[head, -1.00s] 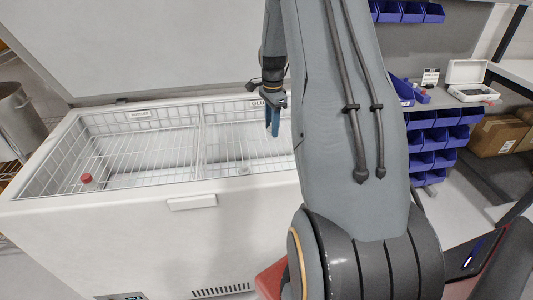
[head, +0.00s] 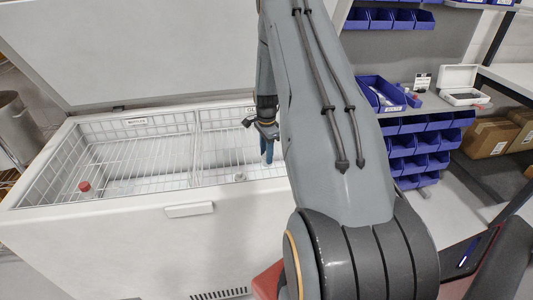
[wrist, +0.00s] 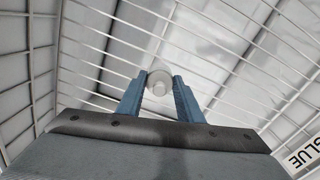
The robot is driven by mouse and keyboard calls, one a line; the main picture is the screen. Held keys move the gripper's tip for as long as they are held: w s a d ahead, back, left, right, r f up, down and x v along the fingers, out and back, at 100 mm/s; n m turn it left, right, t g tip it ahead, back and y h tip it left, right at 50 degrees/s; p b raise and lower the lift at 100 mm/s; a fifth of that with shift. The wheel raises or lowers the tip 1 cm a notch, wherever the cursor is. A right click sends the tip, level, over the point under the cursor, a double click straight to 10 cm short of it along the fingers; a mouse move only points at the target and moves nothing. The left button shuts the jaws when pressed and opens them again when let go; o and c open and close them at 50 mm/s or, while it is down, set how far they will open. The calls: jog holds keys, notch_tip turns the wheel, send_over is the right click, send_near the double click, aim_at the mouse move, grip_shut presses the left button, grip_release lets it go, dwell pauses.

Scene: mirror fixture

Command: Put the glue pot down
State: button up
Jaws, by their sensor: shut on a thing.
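My gripper (head: 267,158) reaches down into the right-hand wire basket (head: 215,130) of the open white chest. In the wrist view its two blue fingers (wrist: 160,88) are shut on the glue pot (wrist: 160,77), a small white round thing seen from above with a paler cap. Wire bars show beyond the pot; I cannot tell whether it touches them. In the head view the pot is not clear, and my arm hides the basket's right part. The basket's label reads GLUE in the wrist view (wrist: 305,154).
The left basket (head: 130,165), labelled BOTTLES, holds a red-capped thing (head: 84,186). A small whitish thing (head: 240,177) shows low in the right basket. The chest's front rim (head: 120,207) and raised lid (head: 150,50) bound the space. Blue bins (head: 415,145) stand at right.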

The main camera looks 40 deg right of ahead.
jog(key=shift+f, duration=0.15)
jog(key=o, duration=1.3)
notch_tip(320, 180, up, 11)
jog(key=b, duration=0.3)
jog(key=s+a+r+n, duration=0.3)
jog(key=a+r+n, duration=0.2)
jog(key=a, duration=0.6)
jog(key=s+a+n, duration=0.5)
jog(key=s+a, duration=0.1)
jog(key=s+a+r+n, duration=0.1)
jog(key=s+a+n, duration=0.4)
jog(key=s+a, duration=0.2)
jog(key=s+a+r+n, duration=0.1)
jog(key=s+a+n, duration=0.4)
jog(key=s+a, duration=0.1)
jog(key=shift+s+a+t, duration=0.2)
jog(key=shift+s+t, duration=0.2)
jog(key=shift+s, duration=0.05)
